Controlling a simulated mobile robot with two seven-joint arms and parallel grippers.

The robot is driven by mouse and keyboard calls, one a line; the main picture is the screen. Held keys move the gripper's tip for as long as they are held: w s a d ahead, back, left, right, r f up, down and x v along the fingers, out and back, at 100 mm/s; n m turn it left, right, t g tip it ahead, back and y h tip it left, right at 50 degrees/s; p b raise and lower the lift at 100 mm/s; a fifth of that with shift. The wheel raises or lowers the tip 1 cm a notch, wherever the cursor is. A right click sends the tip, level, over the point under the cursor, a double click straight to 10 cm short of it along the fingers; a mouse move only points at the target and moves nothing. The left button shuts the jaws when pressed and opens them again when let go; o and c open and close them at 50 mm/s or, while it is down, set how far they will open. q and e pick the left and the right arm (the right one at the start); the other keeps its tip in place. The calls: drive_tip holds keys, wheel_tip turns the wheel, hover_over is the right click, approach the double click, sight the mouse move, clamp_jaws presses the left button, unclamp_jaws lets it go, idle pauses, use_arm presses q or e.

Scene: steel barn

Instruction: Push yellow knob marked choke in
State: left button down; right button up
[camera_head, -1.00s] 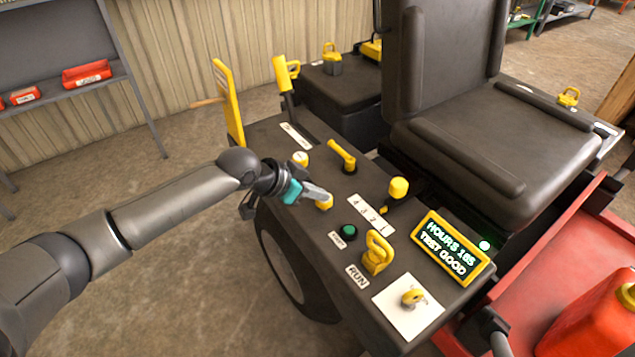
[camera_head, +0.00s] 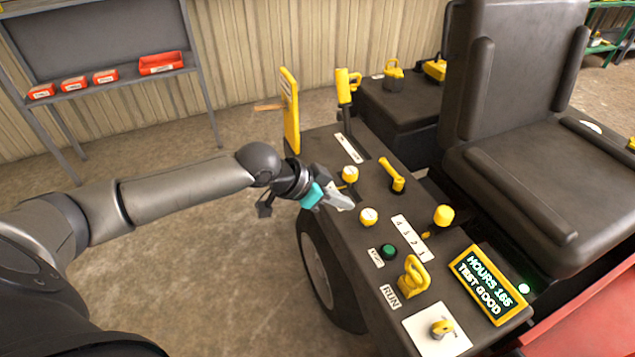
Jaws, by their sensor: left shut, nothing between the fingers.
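The nearer knob shows clear just beyond the fingertips, with a small gap in the picture. The farther knob is just behind the gripper, its stem partly showing. My right gripper is not in view.
Nearby on the console are a yellow lever (camera_head: 392,176), a green button (camera_head: 389,252), a yellow RUN handle (camera_head: 413,277), a key switch (camera_head: 441,328) and an hours display (camera_head: 487,285). A black seat (camera_head: 530,160) stands to the right. Open floor lies left.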

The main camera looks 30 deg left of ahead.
use_arm(q)
drive_tip(key=p+v, duration=0.2)
drive_tip(key=v, duration=0.5)
drive_tip(key=shift+r+p, duration=0.2)
drive_tip(key=shift+p, duration=0.15)
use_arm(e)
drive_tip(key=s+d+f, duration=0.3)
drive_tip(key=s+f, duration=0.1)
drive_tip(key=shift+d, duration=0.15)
use_arm(q)
drive_tip(key=shift+s, duration=0.1)
drive_tip(key=shift+a, duration=0.1)
